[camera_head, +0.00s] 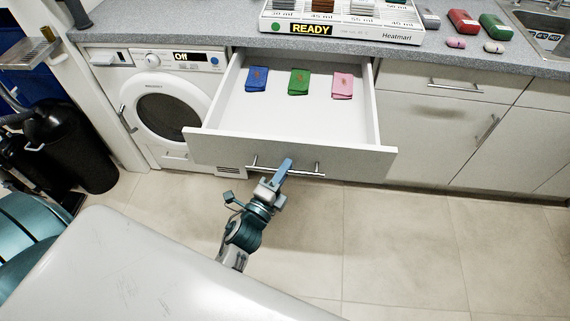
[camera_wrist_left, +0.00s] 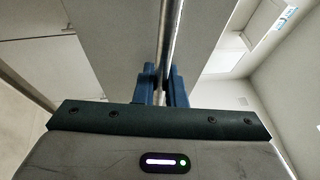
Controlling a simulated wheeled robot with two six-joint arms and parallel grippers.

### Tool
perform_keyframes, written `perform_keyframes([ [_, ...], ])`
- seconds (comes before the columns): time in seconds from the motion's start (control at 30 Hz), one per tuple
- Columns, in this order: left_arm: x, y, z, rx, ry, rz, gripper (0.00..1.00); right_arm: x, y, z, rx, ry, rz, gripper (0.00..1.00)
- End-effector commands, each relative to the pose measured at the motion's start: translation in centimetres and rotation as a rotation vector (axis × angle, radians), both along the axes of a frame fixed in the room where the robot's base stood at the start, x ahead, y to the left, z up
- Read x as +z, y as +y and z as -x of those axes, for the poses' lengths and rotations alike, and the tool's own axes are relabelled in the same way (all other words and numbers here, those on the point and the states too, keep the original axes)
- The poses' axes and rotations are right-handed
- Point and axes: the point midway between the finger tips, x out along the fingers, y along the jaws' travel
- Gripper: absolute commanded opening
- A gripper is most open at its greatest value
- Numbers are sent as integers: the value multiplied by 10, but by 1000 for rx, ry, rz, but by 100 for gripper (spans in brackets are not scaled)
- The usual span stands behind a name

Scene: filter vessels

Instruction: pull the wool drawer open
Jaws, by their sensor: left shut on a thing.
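The wool drawer (camera_head: 291,151) stands well out from the counter front, open in the head view. Inside it lie a blue folded piece (camera_head: 257,79), a green one (camera_head: 298,82) and a pink one (camera_head: 343,85). Its metal bar handle (camera_head: 308,172) runs along the front panel. My left gripper (camera_head: 285,167) is shut on the handle near its middle. In the left wrist view the handle (camera_wrist_left: 173,40) passes between the blue fingers (camera_wrist_left: 166,85). My right gripper is in neither view.
A washing machine (camera_head: 165,105) stands left of the drawer. Closed cabinet fronts (camera_head: 450,120) are to the right. On the counter (camera_head: 240,42) are a rack marked READY (camera_head: 340,32) and several coloured items. The tiled floor (camera_head: 400,240) before the drawer is clear.

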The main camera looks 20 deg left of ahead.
Motion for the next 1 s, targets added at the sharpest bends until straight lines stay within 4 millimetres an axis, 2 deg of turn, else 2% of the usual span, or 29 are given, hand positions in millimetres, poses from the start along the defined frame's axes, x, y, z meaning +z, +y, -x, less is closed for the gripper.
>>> perform_keyframes([
  [0.47, 0, -1, 3, 0, 0, -1, 0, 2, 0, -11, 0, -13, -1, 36],
  [0.5, 0, -1, 3, 0, 0, -1, 14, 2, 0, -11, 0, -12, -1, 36],
  [0.53, 0, -1, 3, 0, 0, -1, 20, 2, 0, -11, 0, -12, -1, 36],
  [0.93, -2, 0, 8, 0, 1, 0, 20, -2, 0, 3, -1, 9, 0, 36],
  [0.97, -3, 0, 10, 0, 1, 0, 20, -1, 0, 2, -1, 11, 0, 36],
  [1.0, -4, 1, 14, 0, 1, 0, 20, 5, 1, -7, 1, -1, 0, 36],
])
